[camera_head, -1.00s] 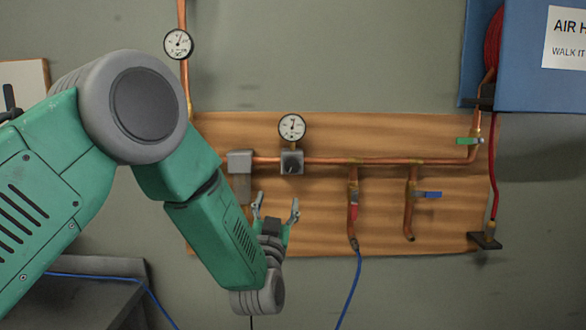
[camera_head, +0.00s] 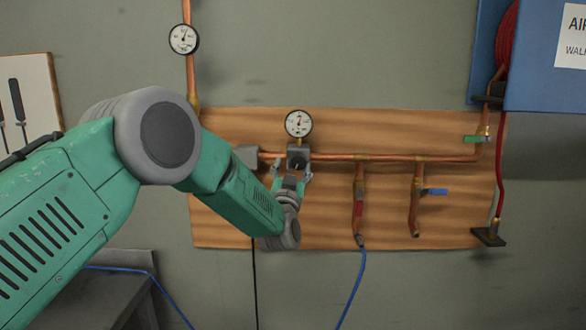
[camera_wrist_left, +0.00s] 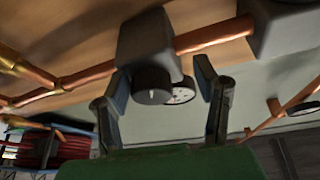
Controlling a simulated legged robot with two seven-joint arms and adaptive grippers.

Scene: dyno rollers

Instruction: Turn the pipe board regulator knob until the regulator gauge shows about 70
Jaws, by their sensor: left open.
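The wooden pipe board (camera_head: 330,215) hangs on the grey wall. On its copper pipe sits the grey regulator block (camera_head: 298,152). The round regulator gauge (camera_head: 298,123) stands just above it; its needle points roughly upward, but the numbers are too small to read. My left gripper (camera_head: 292,170) is open, its fingers pointing up just below the block. In the left wrist view the dark round knob (camera_wrist_left: 152,86) projects from the block (camera_wrist_left: 145,40), between the spread fingers (camera_wrist_left: 163,100); no grip on it shows. The gauge face (camera_wrist_left: 181,93) peeks out behind the knob. My right gripper is not in view.
A second gauge (camera_head: 183,39) is on the vertical pipe at upper left. A red-handled valve (camera_head: 359,208), a blue-handled valve (camera_head: 434,192) and a green-handled valve (camera_head: 476,139) are right of the regulator. A blue hose cabinet (camera_head: 545,90) is at upper right.

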